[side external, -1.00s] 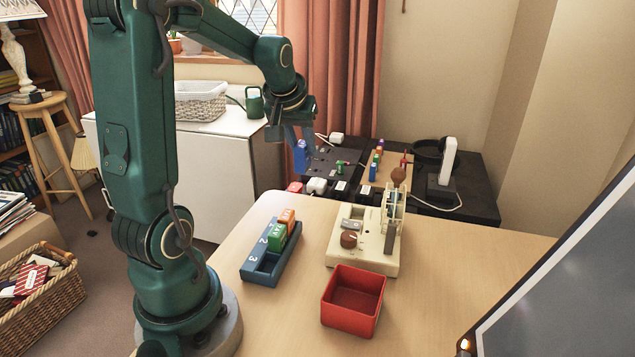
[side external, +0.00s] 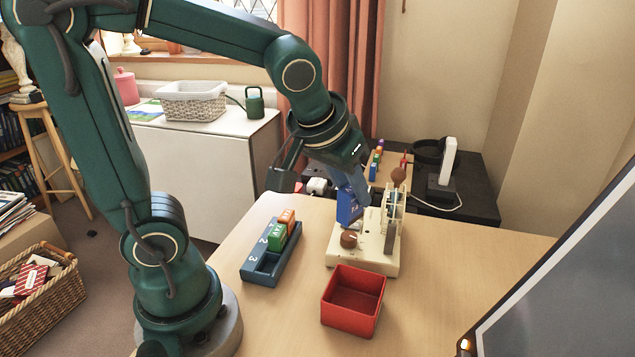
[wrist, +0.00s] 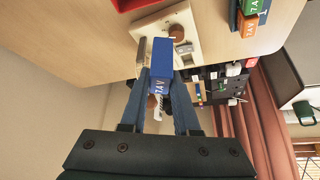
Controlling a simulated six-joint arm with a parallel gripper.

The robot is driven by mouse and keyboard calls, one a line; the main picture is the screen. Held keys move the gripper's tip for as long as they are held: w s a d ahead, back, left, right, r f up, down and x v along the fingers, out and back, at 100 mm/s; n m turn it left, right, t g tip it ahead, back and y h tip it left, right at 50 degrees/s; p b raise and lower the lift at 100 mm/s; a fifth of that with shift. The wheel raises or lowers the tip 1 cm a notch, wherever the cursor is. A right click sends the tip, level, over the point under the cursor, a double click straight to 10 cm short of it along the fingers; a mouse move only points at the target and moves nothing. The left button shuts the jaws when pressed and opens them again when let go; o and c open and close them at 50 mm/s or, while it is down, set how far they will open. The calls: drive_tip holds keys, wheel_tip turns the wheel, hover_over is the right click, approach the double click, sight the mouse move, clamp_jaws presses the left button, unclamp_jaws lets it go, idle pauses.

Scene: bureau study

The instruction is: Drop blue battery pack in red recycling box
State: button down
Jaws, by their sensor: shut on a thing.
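The blue battery pack (side external: 347,207) is held between the fingers of my gripper (side external: 358,191), above the back of the cream tester device (side external: 372,262). In the wrist view the blue pack (wrist: 160,79), marked 7.4V, sits between my two gripper fingers (wrist: 160,75). The red box (side external: 352,300) stands empty on the table, in front of the tester. A red edge of it also shows at the top of the wrist view (wrist: 135,4).
A blue numbered rack (side external: 262,264) left of the tester holds a green and an orange pack. The tester has a brown knob and an upright part. A dark screen stands at the right. Bare table lies around the red box.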

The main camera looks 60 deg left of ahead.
drive_tip(key=s+d+r+m+h, duration=0.1)
drive_tip(key=s+d+m+h, duration=0.2)
drive_tip(key=d, duration=0.5)
drive_tip(key=shift+m+y, duration=0.4)
drive_tip(key=shift+y, duration=0.1)
drive_tip(key=shift+w+d+f, duration=0.1)
drive_tip(key=shift+f, duration=1.3)
drive_tip(key=shift+w+f, duration=0.1)
drive_tip(key=shift+f, duration=1.3)
drive_tip(key=c, duration=0.6)
unclamp_jaws()
drive_tip(key=shift+o, duration=0.2)
drive_tip(key=v, duration=0.5)
drive_tip(key=shift+s, duration=0.1)
